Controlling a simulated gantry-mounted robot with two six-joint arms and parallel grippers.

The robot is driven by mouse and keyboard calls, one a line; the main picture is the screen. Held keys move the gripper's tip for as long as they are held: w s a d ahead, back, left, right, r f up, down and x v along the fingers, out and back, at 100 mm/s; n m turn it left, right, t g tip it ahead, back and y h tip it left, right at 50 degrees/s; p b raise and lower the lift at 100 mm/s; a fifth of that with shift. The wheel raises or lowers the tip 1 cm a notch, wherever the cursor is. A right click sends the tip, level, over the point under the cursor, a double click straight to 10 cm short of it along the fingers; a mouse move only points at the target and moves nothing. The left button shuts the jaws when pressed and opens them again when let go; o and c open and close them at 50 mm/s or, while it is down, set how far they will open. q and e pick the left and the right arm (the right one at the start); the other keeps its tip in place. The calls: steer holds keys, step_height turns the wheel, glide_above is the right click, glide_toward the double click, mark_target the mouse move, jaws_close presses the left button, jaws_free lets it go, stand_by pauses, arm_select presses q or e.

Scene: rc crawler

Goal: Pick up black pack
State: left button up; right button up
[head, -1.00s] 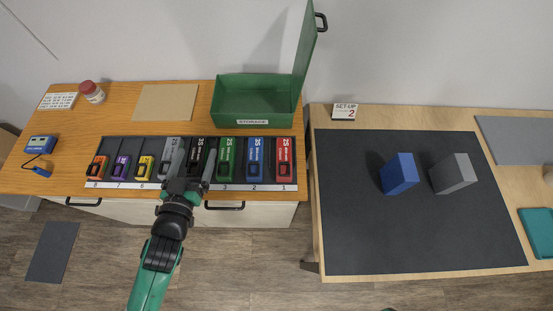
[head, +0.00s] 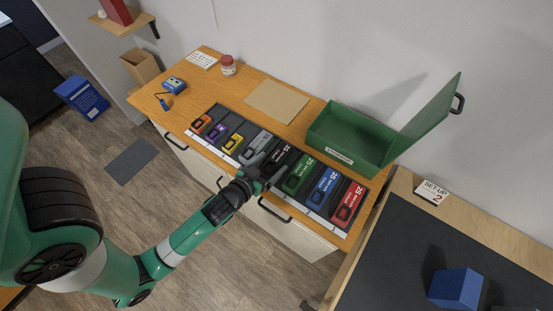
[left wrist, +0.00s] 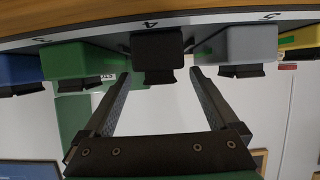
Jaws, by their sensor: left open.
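The black pack (head: 280,155) sits in the row of packs, between the grey pack (head: 257,143) and the green pack (head: 299,176). In the left wrist view the black pack (left wrist: 158,55) is by the label 4, with the green pack (left wrist: 85,62) and grey pack (left wrist: 248,48) on either side. My left gripper (head: 270,167) is at the front of the black pack. Its open fingers (left wrist: 160,76) point at the black pack, one on either side of its line, with nothing held. Whether they touch it, I cannot tell. My right gripper is out of view.
The dark pack tray (head: 212,112) also holds orange, purple, yellow, blue and red packs, set closely. An open green storage box (head: 329,148) stands behind the row. A blue block (head: 455,288) stands on the dark mat (head: 390,250) at the right.

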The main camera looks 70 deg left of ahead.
mark_target(273, 162)
arm_select(q)
steer(key=x, duration=0.4)
steer(key=shift+w+a+p, duration=0.15)
steer(key=shift+a+p, duration=0.05)
steer(key=shift+p, duration=0.1)
jaws_close()
